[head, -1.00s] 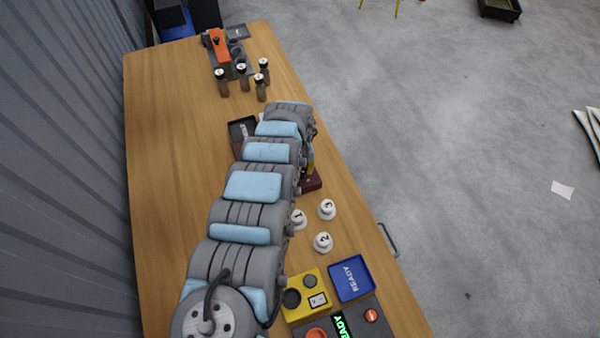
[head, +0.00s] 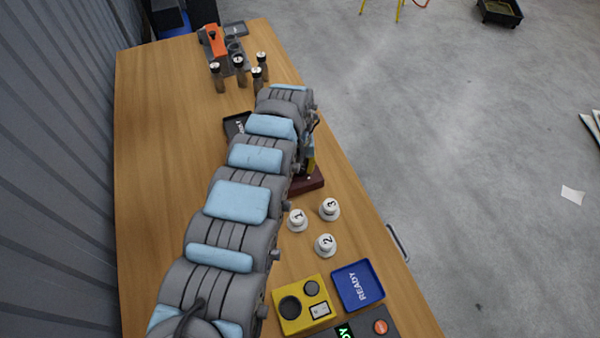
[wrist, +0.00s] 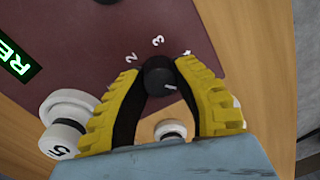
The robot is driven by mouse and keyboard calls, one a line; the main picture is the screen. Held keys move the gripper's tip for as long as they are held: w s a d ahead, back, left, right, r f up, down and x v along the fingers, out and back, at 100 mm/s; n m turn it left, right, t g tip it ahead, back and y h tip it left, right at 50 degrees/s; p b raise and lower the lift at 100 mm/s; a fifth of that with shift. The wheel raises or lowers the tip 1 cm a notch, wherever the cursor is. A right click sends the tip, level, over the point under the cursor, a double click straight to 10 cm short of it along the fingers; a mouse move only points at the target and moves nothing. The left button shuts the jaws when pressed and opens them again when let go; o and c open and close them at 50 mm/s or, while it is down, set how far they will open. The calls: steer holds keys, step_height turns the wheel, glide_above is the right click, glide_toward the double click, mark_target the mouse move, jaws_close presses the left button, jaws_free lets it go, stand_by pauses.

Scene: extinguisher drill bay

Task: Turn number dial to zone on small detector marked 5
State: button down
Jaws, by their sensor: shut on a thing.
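In the wrist view, a black number dial (wrist: 158,76) sits on a maroon panel (wrist: 80,35), with the printed numbers 2, 3 and part of another around it. A pale mark shows on the dial's near side. The yellow fingers of my gripper (wrist: 157,92) are shut on the dial, one on each side. A small white detector marked 5 (wrist: 68,118) stands by the left finger. In the head view my arm hides most of the maroon panel (head: 308,185); a bit of my gripper (head: 309,155) shows above it.
Another white detector (wrist: 170,129) lies between my fingers' bases in the wrist view. A green lit display (wrist: 14,58) is at left. In the head view, detectors 1 (head: 297,219), 2 (head: 325,244) and 3 (head: 329,208) stand near a blue tray (head: 358,285) and a yellow box (head: 303,304).

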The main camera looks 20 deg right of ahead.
mark_target(299, 167)
steer(key=shift+w+f+m+b, duration=0.1)
steer(key=shift+f+m+b, duration=0.5)
steer(key=shift+b, duration=5.05)
steer(key=b, duration=0.4)
steer(key=shift+r+m, duration=0.3)
steer(key=shift+r, duration=0.05)
steer(key=shift+r+b, duration=0.15)
steer(key=shift+b, duration=0.55)
steer(key=c, duration=0.7)
jaws_free()
steer(key=shift+r, duration=0.1)
steer(key=shift+a+r, duration=0.15)
steer(key=shift+r, duration=3.6)
